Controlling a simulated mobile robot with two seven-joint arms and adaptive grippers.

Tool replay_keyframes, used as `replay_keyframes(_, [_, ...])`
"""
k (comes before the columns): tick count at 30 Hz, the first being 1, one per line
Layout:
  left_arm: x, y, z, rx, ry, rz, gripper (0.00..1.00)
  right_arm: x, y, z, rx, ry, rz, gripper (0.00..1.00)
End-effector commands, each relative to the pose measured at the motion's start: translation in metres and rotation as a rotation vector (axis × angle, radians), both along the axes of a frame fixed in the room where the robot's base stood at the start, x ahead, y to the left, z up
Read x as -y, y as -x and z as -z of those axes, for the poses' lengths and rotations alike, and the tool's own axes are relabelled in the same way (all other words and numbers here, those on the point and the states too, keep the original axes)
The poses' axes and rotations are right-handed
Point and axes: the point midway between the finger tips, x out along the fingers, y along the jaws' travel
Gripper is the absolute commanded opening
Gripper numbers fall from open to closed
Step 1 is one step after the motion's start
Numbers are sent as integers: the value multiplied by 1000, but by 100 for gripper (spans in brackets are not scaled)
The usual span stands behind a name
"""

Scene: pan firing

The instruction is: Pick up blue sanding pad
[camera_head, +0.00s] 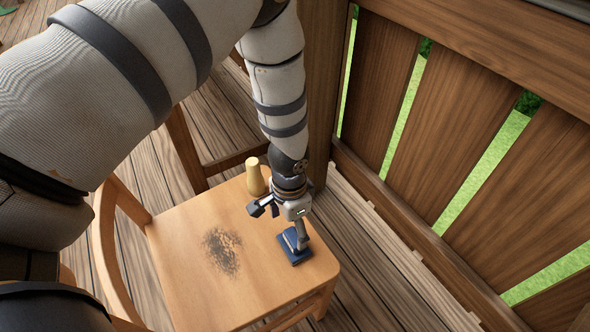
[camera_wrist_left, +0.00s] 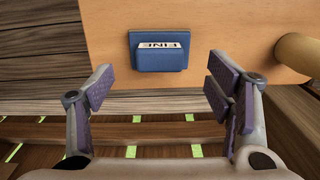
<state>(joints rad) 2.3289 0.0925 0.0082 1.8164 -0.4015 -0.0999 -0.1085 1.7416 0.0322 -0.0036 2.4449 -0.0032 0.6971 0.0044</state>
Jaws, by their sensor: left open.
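The blue sanding pad (camera_head: 293,247) lies on the wooden chair seat (camera_head: 185,273), near its right corner. In the left wrist view the pad (camera_wrist_left: 158,60) is a blue block with a white label reading "FINE", on the seat close to its edge. My left gripper (camera_head: 278,222) is just above the seat at the pad, and one finger overlaps the pad in the head view. In the left wrist view its fingers (camera_wrist_left: 165,90) are spread wide, with the pad ahead between them and nothing held. My right gripper is not in view.
A tan bottle-shaped object (camera_head: 255,178) stands on the seat behind my left gripper and shows at the right edge of the left wrist view (camera_wrist_left: 298,56). A dark speckled patch (camera_head: 222,250) marks the seat. A slatted wooden railing (camera_head: 480,150) stands close on the right.

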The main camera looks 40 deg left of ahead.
Motion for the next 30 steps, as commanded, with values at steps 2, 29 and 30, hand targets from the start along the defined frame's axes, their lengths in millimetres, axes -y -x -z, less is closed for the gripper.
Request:
replay_keyframes(2, [0,0,11,-2,-1,1,73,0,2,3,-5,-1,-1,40])
replay_keyframes(29, [4,-6,64,2,1,-1,20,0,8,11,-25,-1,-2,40])
replay_keyframes(30, [4,-6,64,2,1,-1,19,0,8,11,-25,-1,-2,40])
